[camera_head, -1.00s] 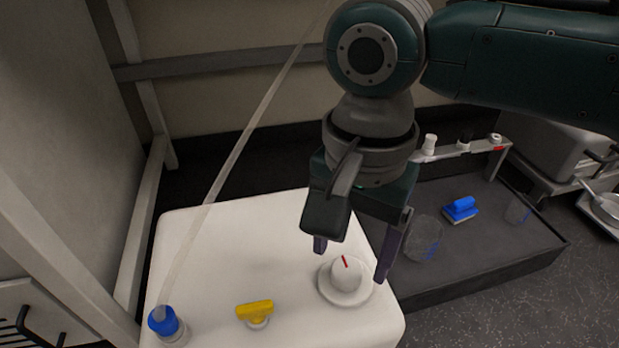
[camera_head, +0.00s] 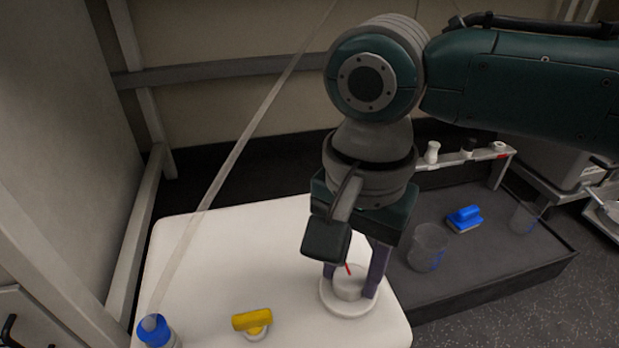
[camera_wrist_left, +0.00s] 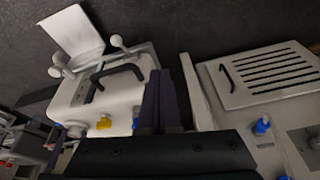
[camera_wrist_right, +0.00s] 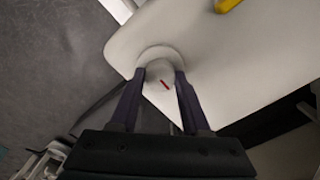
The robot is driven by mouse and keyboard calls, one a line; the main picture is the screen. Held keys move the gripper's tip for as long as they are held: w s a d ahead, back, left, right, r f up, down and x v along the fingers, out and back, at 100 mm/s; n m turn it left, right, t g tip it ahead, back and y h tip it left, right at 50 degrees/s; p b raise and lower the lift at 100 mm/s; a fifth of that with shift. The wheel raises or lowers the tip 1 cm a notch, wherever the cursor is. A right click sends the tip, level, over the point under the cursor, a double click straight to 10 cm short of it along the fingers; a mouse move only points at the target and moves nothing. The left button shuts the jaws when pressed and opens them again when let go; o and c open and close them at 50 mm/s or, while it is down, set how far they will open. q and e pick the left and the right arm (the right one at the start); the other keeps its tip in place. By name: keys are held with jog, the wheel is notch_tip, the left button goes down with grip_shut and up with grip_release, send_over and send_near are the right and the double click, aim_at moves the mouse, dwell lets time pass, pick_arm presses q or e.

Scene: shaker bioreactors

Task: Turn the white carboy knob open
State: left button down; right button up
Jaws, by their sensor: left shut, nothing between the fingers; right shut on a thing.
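The white carboy knob (camera_head: 348,284) with a red mark stands on a round white base near the right front corner of the white carboy top (camera_head: 222,250). My right gripper (camera_head: 358,280) points down with one finger on each side of the knob and is shut on it. The right wrist view shows the knob (camera_wrist_right: 160,78) between the fingertips (camera_wrist_right: 160,85), its red mark slanting. My left gripper (camera_wrist_left: 160,100) is shut and empty in the left wrist view, away from the knob; it is not in the head view.
A yellow valve handle (camera_head: 252,320) and a blue-capped fitting (camera_head: 155,331) stand on the carboy top left of the knob. To the right, a dark tray (camera_head: 475,265) holds a clear beaker (camera_head: 427,247) and a blue-handled item (camera_head: 464,219).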

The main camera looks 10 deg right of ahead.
grip_shut()
jog(key=shift+r+p, duration=0.15)
jog(key=shift+p, duration=0.2)
jog(key=n+p, duration=0.1)
jog(key=p, duration=0.3)
jog(key=n+p, duration=0.2)
jog(key=p, duration=0.3)
jog(key=shift+s+a+r, duration=0.1)
jog(key=shift+r, duration=0.15)
jog(key=shift+f+n+p, duration=0.3)
jog(key=shift+n, duration=0.8)
jog(key=n, duration=0.4)
jog(key=shift+f+n, duration=0.1)
jog(key=shift+n, duration=0.2)
jog(key=n+p, duration=0.1)
jog(key=n, duration=0.4)
jog(key=shift+n, duration=1.5)
